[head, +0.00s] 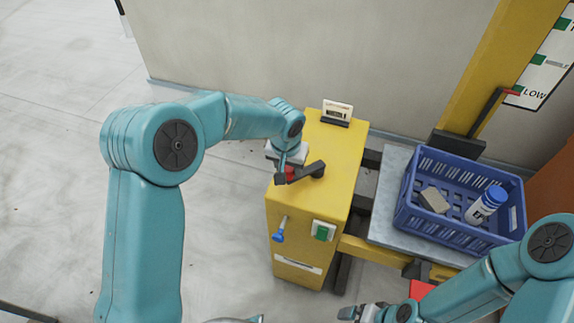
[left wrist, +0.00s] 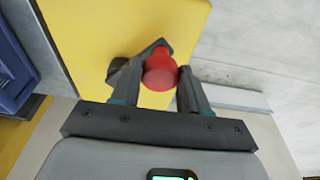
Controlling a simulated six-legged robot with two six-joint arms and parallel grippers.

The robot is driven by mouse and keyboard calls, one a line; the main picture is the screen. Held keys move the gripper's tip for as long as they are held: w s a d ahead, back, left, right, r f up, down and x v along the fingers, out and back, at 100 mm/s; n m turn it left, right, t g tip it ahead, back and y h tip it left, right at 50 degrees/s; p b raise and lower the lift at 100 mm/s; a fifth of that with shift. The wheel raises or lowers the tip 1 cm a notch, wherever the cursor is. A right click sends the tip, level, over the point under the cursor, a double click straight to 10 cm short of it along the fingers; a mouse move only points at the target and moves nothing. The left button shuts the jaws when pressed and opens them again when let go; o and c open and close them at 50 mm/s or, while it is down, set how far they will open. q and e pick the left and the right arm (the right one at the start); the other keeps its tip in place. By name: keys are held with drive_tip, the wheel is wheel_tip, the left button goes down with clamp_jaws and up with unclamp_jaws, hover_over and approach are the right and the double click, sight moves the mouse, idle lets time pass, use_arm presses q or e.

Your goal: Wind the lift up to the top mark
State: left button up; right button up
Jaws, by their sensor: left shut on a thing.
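My left gripper (head: 284,176) is shut on the red knob (head: 291,174) of the black crank (head: 310,170) on top of the yellow winch box (head: 338,152). In the left wrist view the red knob (left wrist: 160,70) sits between the two fingers of the gripper (left wrist: 157,84). The lift platform (head: 393,185) carries a blue crate (head: 445,232). A red pointer (head: 511,92) on the lift is level with the LOW mark of the scale (head: 541,75). The scale's top is cut off. My right gripper (head: 365,312) is at the bottom edge, its jaws unclear.
The crate holds a grey block (head: 434,200) and a white bottle with a blue cap (head: 487,204). A blue-knobbed lever (head: 279,236) and a green switch (head: 322,231) are on the box's front. A yellow mast (head: 505,55) stands behind the platform. Floor at left is clear.

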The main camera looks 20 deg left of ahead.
use_arm(q)
drive_tip(key=shift+s+d, duration=0.45)
drive_tip(key=shift+d, duration=0.2)
drive_tip(key=shift+f, duration=0.1)
drive_tip(key=shift+s+d+f+b, duration=0.1)
drive_tip(key=shift+s+d+b, duration=0.15)
drive_tip(key=shift+d+b, duration=0.25)
drive_tip(key=shift+s+d, duration=0.25)
drive_tip(key=shift+d, duration=0.1)
